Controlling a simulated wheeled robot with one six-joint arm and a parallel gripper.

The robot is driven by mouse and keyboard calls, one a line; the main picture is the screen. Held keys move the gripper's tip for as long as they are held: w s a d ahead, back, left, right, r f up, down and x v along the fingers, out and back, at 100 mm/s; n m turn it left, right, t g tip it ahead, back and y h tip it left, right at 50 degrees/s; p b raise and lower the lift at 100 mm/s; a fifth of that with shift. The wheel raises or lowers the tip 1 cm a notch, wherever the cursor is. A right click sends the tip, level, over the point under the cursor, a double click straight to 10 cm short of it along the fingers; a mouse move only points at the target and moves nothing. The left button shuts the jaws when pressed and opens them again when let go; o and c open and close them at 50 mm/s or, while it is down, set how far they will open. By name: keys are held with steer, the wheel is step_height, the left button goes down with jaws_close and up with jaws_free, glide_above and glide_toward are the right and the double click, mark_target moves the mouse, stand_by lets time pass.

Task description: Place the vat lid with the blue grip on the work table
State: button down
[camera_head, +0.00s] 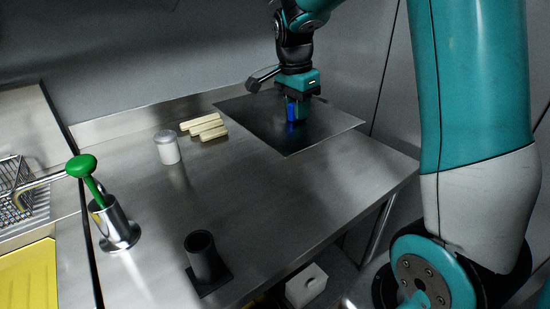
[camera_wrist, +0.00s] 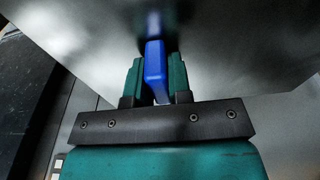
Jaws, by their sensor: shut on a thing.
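The vat lid (camera_head: 335,124) is a flat, dark, square metal sheet at the back right of the work table (camera_head: 165,210). Its blue grip (camera_head: 292,112) stands up from the middle. My gripper (camera_head: 299,104) comes down from above and is shut on the blue grip. In the wrist view the blue grip (camera_wrist: 156,72) sits between my two green fingers, and the lid (camera_wrist: 245,50) fills much of the upper picture. The lid looks roughly level. I cannot tell whether it touches the table or hangs just above it. The table beneath the lid is hidden.
Several pale bars (camera_head: 207,127) lie just left of the lid, beside a white-capped jar (camera_head: 167,149). A green-knobbed tool (camera_head: 82,166) stands in a metal cup (camera_head: 118,232). A black cylinder (camera_head: 203,257) stands near the front. The middle of the table is clear.

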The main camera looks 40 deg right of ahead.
mark_target(295, 180)
step_height(295, 180, down, 18)
steer(key=shift+r+p, duration=0.25)
steer(key=shift+p, duration=0.15)
steer(key=shift+f, duration=0.2)
steer(key=c, duration=1)
jaws_free()
steer(key=shift+c, duration=0.2)
steer(key=shift+r, duration=0.15)
